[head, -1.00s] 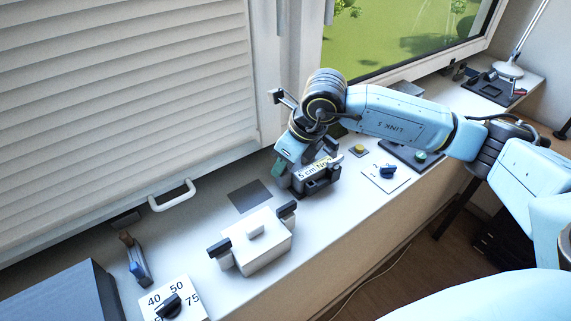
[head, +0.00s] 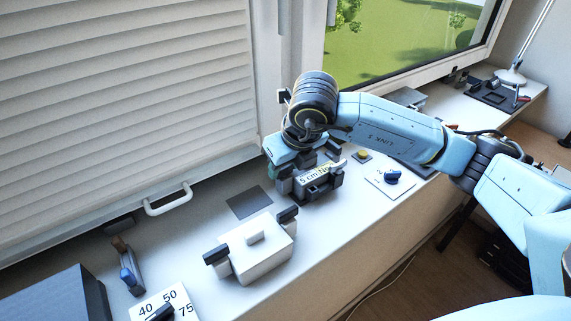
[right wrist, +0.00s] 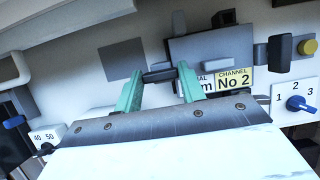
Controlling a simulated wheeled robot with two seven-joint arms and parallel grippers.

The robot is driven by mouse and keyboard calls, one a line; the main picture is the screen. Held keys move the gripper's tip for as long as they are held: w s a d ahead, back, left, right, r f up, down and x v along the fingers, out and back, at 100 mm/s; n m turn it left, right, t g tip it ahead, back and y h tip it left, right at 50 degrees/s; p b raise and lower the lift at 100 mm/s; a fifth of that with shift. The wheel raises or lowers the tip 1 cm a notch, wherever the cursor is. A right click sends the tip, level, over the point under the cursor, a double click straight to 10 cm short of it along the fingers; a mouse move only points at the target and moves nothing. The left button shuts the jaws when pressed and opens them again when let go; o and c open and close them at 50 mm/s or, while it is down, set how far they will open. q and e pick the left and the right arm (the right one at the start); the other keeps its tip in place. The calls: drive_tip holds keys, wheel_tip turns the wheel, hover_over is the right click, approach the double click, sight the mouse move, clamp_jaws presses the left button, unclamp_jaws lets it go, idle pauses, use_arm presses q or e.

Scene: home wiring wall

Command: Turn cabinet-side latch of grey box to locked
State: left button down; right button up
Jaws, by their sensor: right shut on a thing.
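The grey box (head: 318,188) with a yellow and white label stands on the white sill; its top also shows in the right wrist view (right wrist: 222,45). My right gripper (right wrist: 159,80) has its green fingers on both sides of a black latch (right wrist: 160,75) at the box's left, cabinet side, and is shut on it. This latch lies crosswise in the right wrist view. The latch on the opposite side (right wrist: 280,50) stands upright there. In the head view the right gripper (head: 276,178) partly covers the box, and the held latch is hidden. My left gripper is not in view.
A pale box with black end pieces (head: 262,252) stands nearer on the sill, beside a dark flat square (head: 249,202). A blue knob plate (head: 390,182) and yellow button (head: 361,155) lie to the right. The cabinet handle (head: 168,201) juts out at left.

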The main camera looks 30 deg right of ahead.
drive_tip(key=o, duration=1)
drive_tip(key=v, duration=1.3)
drive_tip(key=shift+s+r, duration=0.1)
drive_tip(key=shift+r, duration=0.1)
